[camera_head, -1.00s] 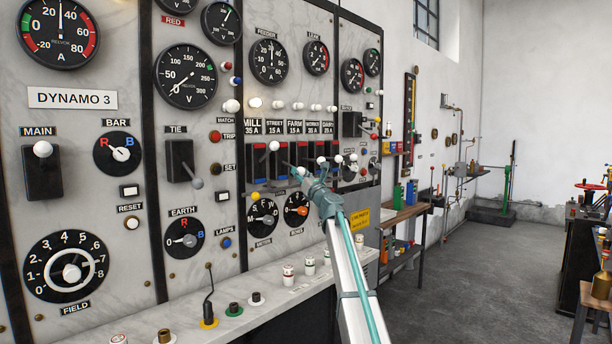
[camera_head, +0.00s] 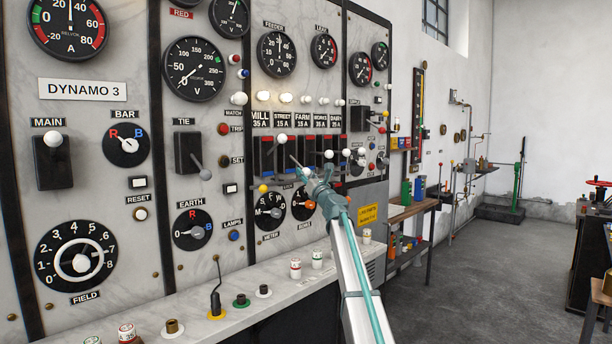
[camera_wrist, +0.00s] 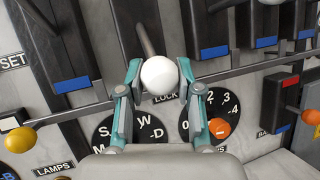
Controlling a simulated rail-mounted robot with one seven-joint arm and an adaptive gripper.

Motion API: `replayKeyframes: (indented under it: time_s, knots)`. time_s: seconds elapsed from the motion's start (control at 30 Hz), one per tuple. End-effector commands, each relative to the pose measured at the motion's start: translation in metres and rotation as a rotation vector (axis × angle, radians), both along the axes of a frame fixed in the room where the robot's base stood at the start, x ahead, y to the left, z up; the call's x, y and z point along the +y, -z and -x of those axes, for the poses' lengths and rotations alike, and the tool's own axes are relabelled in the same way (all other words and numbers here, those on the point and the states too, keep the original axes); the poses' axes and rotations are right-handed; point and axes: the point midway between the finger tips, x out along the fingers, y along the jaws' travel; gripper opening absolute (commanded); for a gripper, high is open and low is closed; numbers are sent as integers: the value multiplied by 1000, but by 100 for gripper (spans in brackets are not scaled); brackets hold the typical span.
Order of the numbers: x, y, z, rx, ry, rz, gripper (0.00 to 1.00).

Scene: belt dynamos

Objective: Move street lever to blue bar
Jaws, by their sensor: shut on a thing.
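My gripper (camera_head: 309,176) is at the lever row, at the street column under the STREET 15 A label (camera_head: 282,118). In the wrist view, its teal fingers (camera_wrist: 160,84) are closed around the white knob of the street lever (camera_wrist: 159,74). The lever's dark shaft (camera_wrist: 145,38) slopes down and outward to the knob. Blue bars show on the neighbouring columns to the left (camera_wrist: 72,85) and right (camera_wrist: 213,52).
The mill lever's white knob (camera_head: 282,138) stands up at the left; other white knobs (camera_head: 329,154) are close on the right. Below are the meter dial (camera_head: 270,207) and an orange-knobbed dial (camera_wrist: 220,128). A yellow knob (camera_wrist: 18,140) is at lower left. A ledge runs beneath.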

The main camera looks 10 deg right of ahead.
Motion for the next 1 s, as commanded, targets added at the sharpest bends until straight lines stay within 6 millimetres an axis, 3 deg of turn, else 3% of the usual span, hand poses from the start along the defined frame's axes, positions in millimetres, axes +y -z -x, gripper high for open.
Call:
replayKeyframes:
  time_s: [0.03, 0.07, 0.2, 0.67, 1.0]
  knots:
    - [2, -1, -3, 0, -2, 2, 0]
    - [2, -1, -3, 0, -2, 2, 38]
    - [2, -1, -2, -1, -2, 1, 61]
    - [-1, 2, 6, 0, 0, 0, 61]
    - [-15, 21, 51, 0, 0, 0, 61]
